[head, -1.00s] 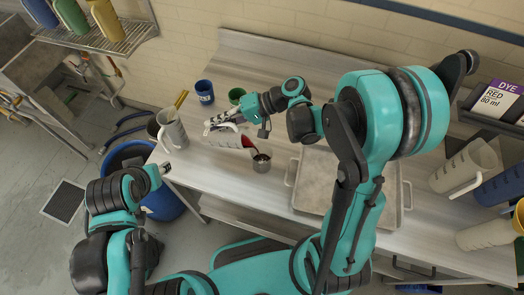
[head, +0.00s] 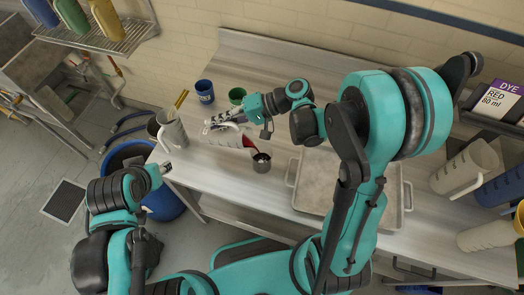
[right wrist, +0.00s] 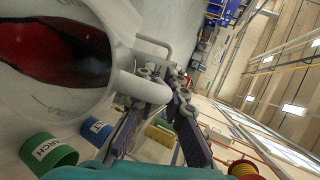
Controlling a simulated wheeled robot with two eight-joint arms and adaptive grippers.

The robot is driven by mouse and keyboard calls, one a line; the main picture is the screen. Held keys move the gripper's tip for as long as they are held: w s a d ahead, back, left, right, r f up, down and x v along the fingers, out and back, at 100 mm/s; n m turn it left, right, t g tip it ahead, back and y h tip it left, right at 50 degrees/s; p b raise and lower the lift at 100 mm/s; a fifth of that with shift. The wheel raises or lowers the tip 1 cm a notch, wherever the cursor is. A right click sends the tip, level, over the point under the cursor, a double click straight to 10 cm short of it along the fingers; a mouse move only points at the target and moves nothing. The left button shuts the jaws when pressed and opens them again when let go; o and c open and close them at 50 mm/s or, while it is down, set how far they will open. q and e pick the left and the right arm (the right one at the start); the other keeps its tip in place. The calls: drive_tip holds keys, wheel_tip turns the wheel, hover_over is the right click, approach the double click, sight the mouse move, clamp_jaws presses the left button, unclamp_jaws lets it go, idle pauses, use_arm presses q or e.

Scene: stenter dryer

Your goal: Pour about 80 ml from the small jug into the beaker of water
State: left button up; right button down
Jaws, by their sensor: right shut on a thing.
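The small jug (head: 224,140) is pale and translucent, with red liquid showing at its lip end. It is tilted far over, lip to the right, just above a small grey metallic beaker (head: 261,165) standing on the bench. A thin red streak shows between lip and beaker; the level in the beaker is too small to read. My right gripper (head: 222,119) is shut on the jug's handle; the right wrist view shows the red liquid (right wrist: 60,45) inside the jug. My left gripper (head: 166,168) is empty by the bench's left front edge; its opening is too small to tell.
A metal tray (head: 313,205) lies right of the beaker. A large jug (head: 173,130) stands at the bench's left end. Blue (head: 204,92) and green (head: 237,96) cups stand behind. More jugs (head: 466,165) stand right, below a red-dye 80 ml sign (head: 499,98).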

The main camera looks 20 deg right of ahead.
drive_tip(key=shift+d+r, duration=0.15)
drive_tip(key=shift+r, duration=0.1)
idle(0.6)
drive_tip(key=shift+s+d, duration=0.15)
